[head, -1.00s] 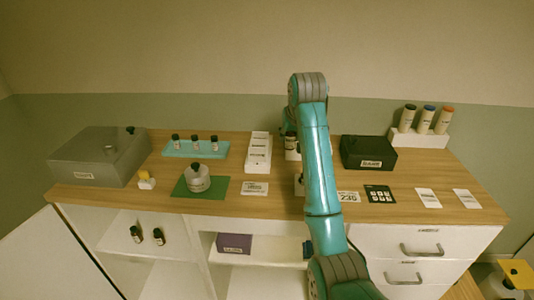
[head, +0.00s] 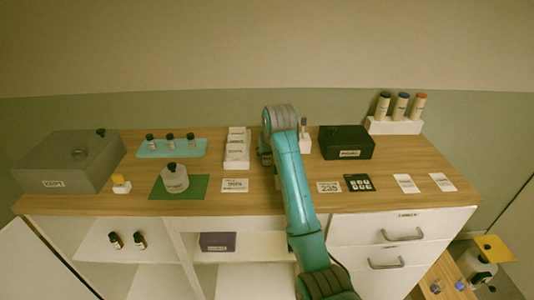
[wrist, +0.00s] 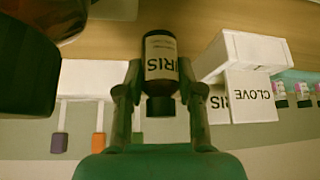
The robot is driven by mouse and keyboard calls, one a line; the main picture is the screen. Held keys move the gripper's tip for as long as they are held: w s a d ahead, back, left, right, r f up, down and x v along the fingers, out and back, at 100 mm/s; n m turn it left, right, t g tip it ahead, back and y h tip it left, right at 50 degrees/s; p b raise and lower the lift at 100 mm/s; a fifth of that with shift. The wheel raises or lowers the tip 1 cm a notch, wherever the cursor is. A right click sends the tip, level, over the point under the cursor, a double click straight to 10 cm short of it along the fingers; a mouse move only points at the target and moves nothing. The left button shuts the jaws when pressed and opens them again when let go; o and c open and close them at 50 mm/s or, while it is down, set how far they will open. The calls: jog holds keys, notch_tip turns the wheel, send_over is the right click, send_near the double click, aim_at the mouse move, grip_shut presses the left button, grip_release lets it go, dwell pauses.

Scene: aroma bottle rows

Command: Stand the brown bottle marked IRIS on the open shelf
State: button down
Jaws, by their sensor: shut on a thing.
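In the wrist view, a brown bottle (wrist: 160,58) with a black cap and a label reading IRIS is between the fingers of my gripper (wrist: 158,92), which is shut on it. The picture is inverted there, so the cap points down in it. In the head view my arm hides the gripper and the bottle. The open shelf front under the counter has a left compartment (head: 105,262) and a middle compartment (head: 255,250). Two small dark bottles (head: 127,241) stand in the left one, and a purple box (head: 218,242) is in the middle one.
A white stepped holder (head: 236,160) with labels, a teal bottle rack (head: 198,153) and a black box (head: 347,143) stand on the counter. A white CLOVE block (wrist: 252,97) is close beside the held bottle. The middle shelf has bare room right of the purple box.

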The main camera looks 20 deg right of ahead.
jog(key=c, duration=1.1)
grip_release()
jog(key=shift+f, duration=0.1)
jog(key=o, duration=0.4)
